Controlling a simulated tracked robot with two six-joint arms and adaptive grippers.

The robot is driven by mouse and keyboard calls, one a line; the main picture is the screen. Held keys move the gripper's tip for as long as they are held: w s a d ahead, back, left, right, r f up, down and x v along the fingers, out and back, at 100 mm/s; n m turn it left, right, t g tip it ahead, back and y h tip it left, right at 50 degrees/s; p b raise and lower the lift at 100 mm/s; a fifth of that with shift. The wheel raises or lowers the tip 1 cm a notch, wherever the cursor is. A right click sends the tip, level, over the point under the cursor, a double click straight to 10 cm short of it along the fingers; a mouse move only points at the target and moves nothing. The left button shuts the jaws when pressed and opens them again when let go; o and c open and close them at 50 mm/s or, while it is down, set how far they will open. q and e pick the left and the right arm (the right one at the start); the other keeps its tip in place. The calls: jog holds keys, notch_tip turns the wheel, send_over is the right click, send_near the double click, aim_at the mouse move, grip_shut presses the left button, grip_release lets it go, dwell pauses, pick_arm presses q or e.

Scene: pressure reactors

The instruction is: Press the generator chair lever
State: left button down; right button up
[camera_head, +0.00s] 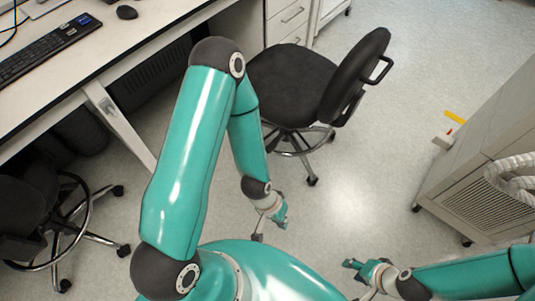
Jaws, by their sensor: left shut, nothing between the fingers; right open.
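A black office chair (290,84) stands past my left arm, its backrest (352,76) on the right side of the seat. A black loop handle (382,71) sticks out from the back of the backrest. I cannot make out a separate lever under the seat; my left arm hides part of that area. My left gripper (280,215) is shut and empty, pointing down over the floor in front of the chair, apart from it. My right gripper (353,266) is open and empty at the bottom of the view, well away from the chair.
A white desk (125,38) with a keyboard (45,47) and mouse (127,12) fills the upper left. A second chair (28,205) is at lower left. A beige wheeled cabinet (482,160) with a hose (515,172) stands at right. The floor between is clear.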

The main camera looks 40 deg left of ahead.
pick_arm(q)
jog(key=s+f+n+g+h+b, duration=0.1)
jog(key=s+f+n+g+b, duration=0.15)
jog(key=f+b, duration=0.4)
jog(key=s+f+n+g+h+b, duration=0.2)
jog(key=s+f+n+b, duration=0.25)
jog(key=f, duration=0.25)
jog(key=w+d+f+n+t+h+b, duration=0.3)
jog(key=w+f+n+t+h+b, duration=0.2)
jog(key=w+f+n+h+b, duration=0.35)
jog(key=w+a+f+n+t+y+b, duration=0.2)
jog(key=w+a+f+n+t+b, duration=0.1)
jog(key=w+a+n+t+b, duration=0.3)
jog(key=w+a+f+n+t+y+b, duration=0.2)
jog(key=w+a+f+n+t+b, duration=0.15)
jog(key=w+a+n+t, duration=0.4)
jog(key=w+a+f+n+t+y+b, duration=0.1)
jog(key=a+n+t+y+b, duration=0.3)
jog(key=a+y, duration=0.5)
jog(key=w+a+t, duration=0.1)
jog(key=a+t, duration=0.1)
jog(key=a, duration=0.3)
jog(key=shift+w+a+f+y, duration=0.15)
jog(key=shift+a+f+y, duration=0.2)
jog(key=shift+f, duration=0.05)
